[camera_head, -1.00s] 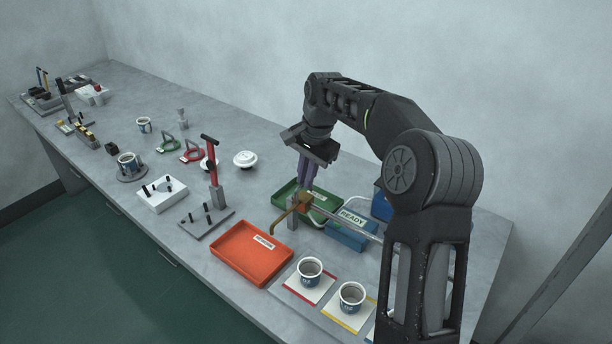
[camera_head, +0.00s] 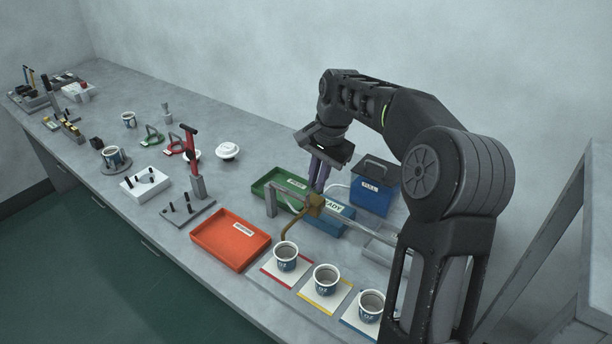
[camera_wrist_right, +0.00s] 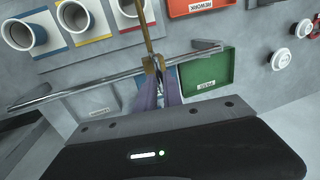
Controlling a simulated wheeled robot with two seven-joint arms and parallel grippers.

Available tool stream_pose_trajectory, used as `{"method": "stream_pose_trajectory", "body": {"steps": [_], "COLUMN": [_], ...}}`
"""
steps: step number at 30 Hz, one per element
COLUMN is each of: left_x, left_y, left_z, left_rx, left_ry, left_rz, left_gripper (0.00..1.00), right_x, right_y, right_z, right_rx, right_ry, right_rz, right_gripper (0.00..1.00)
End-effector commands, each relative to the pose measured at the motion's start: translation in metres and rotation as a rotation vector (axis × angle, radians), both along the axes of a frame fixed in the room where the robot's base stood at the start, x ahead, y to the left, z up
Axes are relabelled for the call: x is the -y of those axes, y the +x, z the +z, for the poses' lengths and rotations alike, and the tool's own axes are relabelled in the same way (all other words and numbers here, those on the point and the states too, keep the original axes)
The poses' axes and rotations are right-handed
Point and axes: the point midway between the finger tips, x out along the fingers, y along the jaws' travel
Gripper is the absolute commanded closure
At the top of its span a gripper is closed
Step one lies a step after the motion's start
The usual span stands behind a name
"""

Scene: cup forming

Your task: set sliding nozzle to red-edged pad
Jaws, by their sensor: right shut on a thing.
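The sliding nozzle (camera_head: 315,205) is a brass-coloured block on a grey rail, with a thin bent spout. My right gripper (camera_head: 317,188) is shut on the block from above. The wrist view shows the nozzle (camera_wrist_right: 151,64) between the purple fingers (camera_wrist_right: 157,85). The red-edged pad (camera_head: 267,272) carries a white and blue cup (camera_head: 286,257). In the head view the spout's lower end appears at the far rim of this cup; exact alignment is hard to tell. The red-edged pad (camera_wrist_right: 124,28) is partly cut off in the wrist view. My left gripper is not in view.
The rail (camera_head: 375,237) runs behind the pads. Cups also stand on the yellow-edged pad (camera_head: 306,293) and blue-edged pad (camera_head: 350,325). An orange tray (camera_head: 225,248) lies left of the red-edged pad. A green tray (camera_head: 262,187) and blue containers (camera_head: 372,198) are behind the rail.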

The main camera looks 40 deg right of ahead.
Motion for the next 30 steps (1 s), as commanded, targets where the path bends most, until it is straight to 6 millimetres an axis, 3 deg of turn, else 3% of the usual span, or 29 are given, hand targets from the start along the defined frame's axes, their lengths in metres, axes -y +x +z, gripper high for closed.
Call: {"method": "stream_pose_trajectory", "body": {"steps": [11,12,19,30], "left_x": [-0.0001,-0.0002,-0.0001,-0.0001], "left_y": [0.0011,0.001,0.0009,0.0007], "left_z": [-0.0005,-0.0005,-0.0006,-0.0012], "left_rx": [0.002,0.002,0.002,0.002], "left_ry": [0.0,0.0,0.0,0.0], "left_rz": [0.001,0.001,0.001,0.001], "left_gripper": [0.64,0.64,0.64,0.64], "right_x": [0.0019,0.0019,0.0015,0.0017], "right_y": [-0.0039,-0.0039,-0.0039,-0.0045], "right_z": [0.002,0.002,0.0014,0.0065], "right_rx": [0.006,0.006,0.004,0.005], "right_ry": [-0.001,-0.001,0.0,0.0], "right_rz": [-0.001,-0.001,0.0,0.0], "right_gripper": [1.0,0.86,0.67,0.67]}}
